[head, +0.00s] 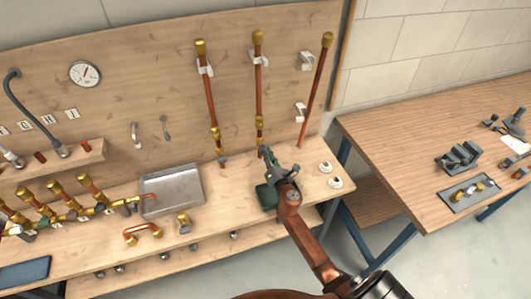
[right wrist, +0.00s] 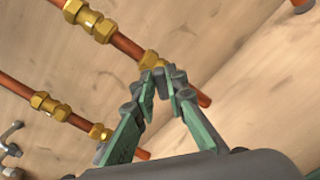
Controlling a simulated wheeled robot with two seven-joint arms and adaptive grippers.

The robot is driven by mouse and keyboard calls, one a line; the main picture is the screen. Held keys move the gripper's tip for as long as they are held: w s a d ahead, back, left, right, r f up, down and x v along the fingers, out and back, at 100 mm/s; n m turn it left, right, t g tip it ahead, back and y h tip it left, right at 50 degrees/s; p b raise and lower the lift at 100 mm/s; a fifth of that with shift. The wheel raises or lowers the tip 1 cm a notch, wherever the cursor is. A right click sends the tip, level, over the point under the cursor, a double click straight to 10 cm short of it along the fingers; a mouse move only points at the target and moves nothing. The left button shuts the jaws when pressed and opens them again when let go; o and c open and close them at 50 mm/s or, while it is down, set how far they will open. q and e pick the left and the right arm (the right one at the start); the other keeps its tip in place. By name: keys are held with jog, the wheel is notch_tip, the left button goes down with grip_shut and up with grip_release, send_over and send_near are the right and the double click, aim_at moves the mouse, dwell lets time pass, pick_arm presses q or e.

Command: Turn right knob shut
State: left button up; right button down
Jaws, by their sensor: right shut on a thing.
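Two copper pipes with brass fittings hang upright on the wooden back board: a left one (head: 210,100) and a middle one (head: 258,90). My right gripper (head: 267,153) is at the lower end of the middle pipe. In the right wrist view its fingers (right wrist: 163,82) close together just beside the brass fitting (right wrist: 150,59) near that pipe's end. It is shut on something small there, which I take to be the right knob. The fingers hide the knob, so its angle cannot be told. My left gripper is not in view.
A third copper pipe (head: 316,90) leans at the right. A metal tray (head: 172,208) and a brass-and-copper manifold (head: 60,213) are on the bench at left. Two white round fittings (head: 335,183) lie right of my gripper. Another table (head: 400,150) stands further right.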

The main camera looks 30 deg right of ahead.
jog(key=m, duration=0.7)
jog(key=f+m, duration=0.1)
jog(key=m, duration=0.2)
jog(key=shift+d, duration=0.2)
jog(key=shift+m, duration=0.4)
jog(key=c, duration=1.9)
grip_release()
jog(key=shift+c, duration=0.2)
jog(key=shift+s, duration=0.15)
jog(key=v, duration=1.2)
jog(key=shift+a+r, duration=0.1)
